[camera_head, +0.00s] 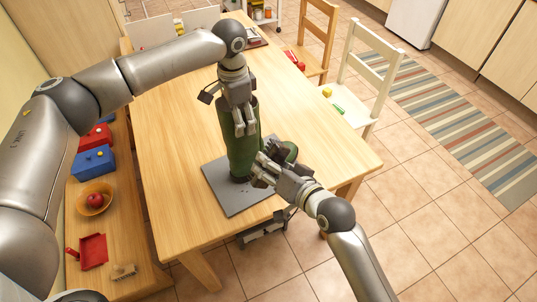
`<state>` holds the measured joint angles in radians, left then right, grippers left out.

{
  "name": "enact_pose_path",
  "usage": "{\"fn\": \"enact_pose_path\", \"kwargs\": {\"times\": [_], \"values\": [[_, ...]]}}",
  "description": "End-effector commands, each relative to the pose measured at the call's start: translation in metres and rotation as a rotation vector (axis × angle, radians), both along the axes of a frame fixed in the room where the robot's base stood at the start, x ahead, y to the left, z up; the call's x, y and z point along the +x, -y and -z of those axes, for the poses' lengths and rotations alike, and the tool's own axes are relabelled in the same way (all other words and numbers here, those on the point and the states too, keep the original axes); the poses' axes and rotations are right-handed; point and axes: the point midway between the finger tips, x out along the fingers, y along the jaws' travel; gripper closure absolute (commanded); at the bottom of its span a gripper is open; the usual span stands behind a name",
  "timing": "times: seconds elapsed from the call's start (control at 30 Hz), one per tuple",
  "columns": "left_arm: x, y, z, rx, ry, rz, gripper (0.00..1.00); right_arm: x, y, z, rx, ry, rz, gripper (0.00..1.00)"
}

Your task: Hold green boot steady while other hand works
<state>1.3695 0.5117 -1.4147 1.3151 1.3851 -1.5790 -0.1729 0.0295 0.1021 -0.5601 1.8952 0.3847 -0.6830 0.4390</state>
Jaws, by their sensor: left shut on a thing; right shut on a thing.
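The green boot (239,150) stands upright on a grey mat (239,204) near the front end of the wooden table. My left gripper (243,131) comes down from above and is shut on the boot's shaft near its top. My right gripper (262,172) reaches in from the lower right and is at the boot's lower part, by the foot. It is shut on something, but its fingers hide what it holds. The toe of the boot shows partly behind the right gripper. Some small dark specks lie on the mat.
The table (179,115) is clear to the left of the boot. A bench (130,215) on the left bears a bowl with a red fruit (95,200), a blue box (93,161), a red dustpan (93,250) and a brush (123,272). Chairs (368,75) stand along the right side.

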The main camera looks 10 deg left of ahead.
Motion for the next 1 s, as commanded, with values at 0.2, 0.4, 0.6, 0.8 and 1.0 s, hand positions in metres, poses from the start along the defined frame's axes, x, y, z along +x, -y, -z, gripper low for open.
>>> {"fn": "enact_pose_path", "kwargs": {"times": [0.2,0.4,0.6,0.8,1.0], "values": [[-0.002,-0.001,0.005,0.005,-0.009,0.001,0.07,0.0,0.0,0.0,0.0,0.001,0.001,0.78],[-0.001,-0.001,0.003,0.002,-0.005,0.001,0.01,0.0,0.0,0.0,0.001,0.001,0.0,0.78],[-0.001,0.0,0.001,0.002,-0.003,0.001,0.01,0.0,0.0,0.0,0.001,0.001,0.0,0.78],[0.0,0.0,-0.017,0.0,0.0,0.0,0.01,0.0,0.0,-0.001,0.0,0.001,0.001,0.78],[0.0,0.0,-0.06,-0.001,0.001,0.001,0.01,0.0,0.0,0.0,0.001,0.001,0.0,0.78]]}}
